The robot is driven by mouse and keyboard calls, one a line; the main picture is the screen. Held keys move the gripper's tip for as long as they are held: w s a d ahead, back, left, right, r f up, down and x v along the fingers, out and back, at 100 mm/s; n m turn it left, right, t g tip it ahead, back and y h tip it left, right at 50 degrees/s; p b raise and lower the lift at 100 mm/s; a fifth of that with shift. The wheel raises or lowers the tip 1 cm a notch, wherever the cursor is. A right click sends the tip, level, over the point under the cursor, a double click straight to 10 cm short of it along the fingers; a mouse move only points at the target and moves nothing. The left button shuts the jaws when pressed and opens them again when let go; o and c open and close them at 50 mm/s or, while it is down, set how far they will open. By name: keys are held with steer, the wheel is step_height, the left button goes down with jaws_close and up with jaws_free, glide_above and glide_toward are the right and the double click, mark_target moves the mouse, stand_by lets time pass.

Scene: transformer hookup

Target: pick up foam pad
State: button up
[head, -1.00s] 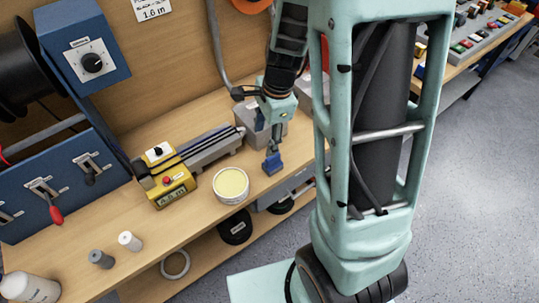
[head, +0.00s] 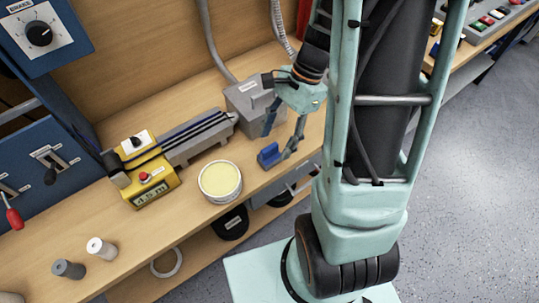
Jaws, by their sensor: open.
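A small blue block (head: 268,155), which looks like the foam pad, is at the front part of the wooden bench, right of a round white tub of yellow material (head: 220,181). My gripper (head: 277,146) points down over it from above and behind. The block is not clamped between the fingers.
A grey box (head: 250,100) stands close behind my gripper. A yellow device with a display (head: 145,180) and a grey bar (head: 197,140) lie to the left.

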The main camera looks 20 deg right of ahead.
mark_target(273, 145)
steer(key=x, duration=0.5)
steer(key=shift+a, duration=0.1)
steer(key=shift+c, duration=0.4)
steer(key=c, duration=1.2)
steer(key=shift+o, duration=0.2)
steer(key=shift+r, duration=0.15)
